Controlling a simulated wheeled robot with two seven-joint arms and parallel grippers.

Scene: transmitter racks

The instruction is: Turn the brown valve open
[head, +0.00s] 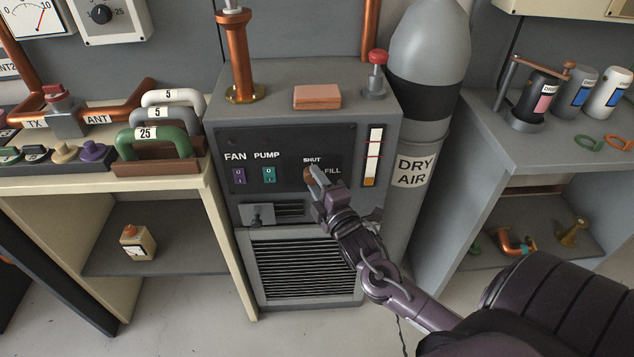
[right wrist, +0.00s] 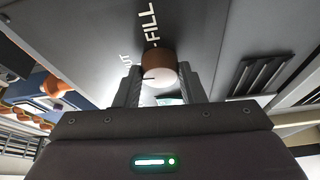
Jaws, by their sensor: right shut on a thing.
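The brown valve (head: 309,176) is a small round knob on the dark front panel of the grey cabinet, between the labels SHUT and FILL. My right gripper (head: 316,178) reaches it from the lower right and is shut on it. In the right wrist view the valve (right wrist: 158,66) shows a brown rim and a pale face with a dark mark, and sits between the two fingers of the right gripper (right wrist: 160,88). The fingers partly cover the SHUT label there. My left gripper is not in view.
A grey DRY AIR cylinder (head: 418,110) stands right of the cabinet. Benches flank it. A vented grille (head: 300,268) is below.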

